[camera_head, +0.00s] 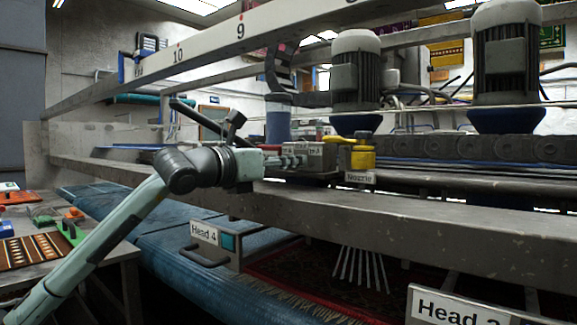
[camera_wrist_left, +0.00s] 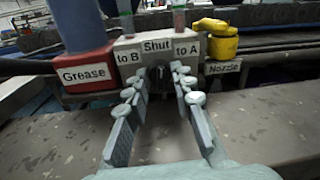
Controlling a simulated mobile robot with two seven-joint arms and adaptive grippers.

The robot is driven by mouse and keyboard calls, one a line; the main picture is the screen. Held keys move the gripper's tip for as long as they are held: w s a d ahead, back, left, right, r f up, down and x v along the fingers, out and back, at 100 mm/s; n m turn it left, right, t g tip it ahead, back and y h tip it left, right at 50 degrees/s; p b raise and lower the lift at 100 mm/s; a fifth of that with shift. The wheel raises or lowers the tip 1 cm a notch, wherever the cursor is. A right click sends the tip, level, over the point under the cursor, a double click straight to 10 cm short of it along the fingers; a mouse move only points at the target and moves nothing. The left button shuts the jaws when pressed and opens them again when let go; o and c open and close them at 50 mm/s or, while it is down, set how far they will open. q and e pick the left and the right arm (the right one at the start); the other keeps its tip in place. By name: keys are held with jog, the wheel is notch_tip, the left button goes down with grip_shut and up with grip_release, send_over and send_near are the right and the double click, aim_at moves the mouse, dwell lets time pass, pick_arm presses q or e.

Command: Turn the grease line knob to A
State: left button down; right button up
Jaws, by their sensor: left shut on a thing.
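The grease line valve block (camera_wrist_left: 128,54) is a grey box with the labels "to B", "Shut" and "to A" from left to right in the left wrist view. It also shows in the head view (camera_head: 316,157). My left gripper (camera_wrist_left: 158,78) points at the block's front, just under "Shut". Its fingers are shut on the small dark knob (camera_wrist_left: 160,82), which is mostly hidden between the fingertips, so its exact pointing cannot be told. In the head view the left gripper (camera_head: 291,161) reaches the block from the left. My right gripper is not in view.
A red box labelled "Grease" (camera_wrist_left: 84,70) stands left of the block. A yellow valve (camera_wrist_left: 220,44) above a "Nozzle" label (camera_wrist_left: 223,67) stands close at its right. A wide metal beam (camera_head: 400,215) runs below. A table (camera_head: 105,262) with small items is at the left.

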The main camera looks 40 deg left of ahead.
pick_arm(q)
jog(key=m+b, duration=0.1)
jog(key=m, duration=0.1)
jog(key=shift+m, duration=0.3)
jog(key=m, duration=0.2)
jog(key=shift+m+b, duration=0.3)
jog(key=shift+b, duration=0.05)
jog(key=shift+r+m+g, duration=0.1)
jog(key=shift+m+g, duration=0.2)
jog(key=shift+m, duration=2.2)
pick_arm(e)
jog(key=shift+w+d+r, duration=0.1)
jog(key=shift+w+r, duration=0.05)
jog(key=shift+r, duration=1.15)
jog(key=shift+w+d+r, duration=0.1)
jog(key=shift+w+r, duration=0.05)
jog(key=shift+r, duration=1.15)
pick_arm(q)
jog(key=shift+y, duration=0.4)
jog(key=c, duration=1.3)
grip_release()
jog(key=shift+d, duration=0.1)
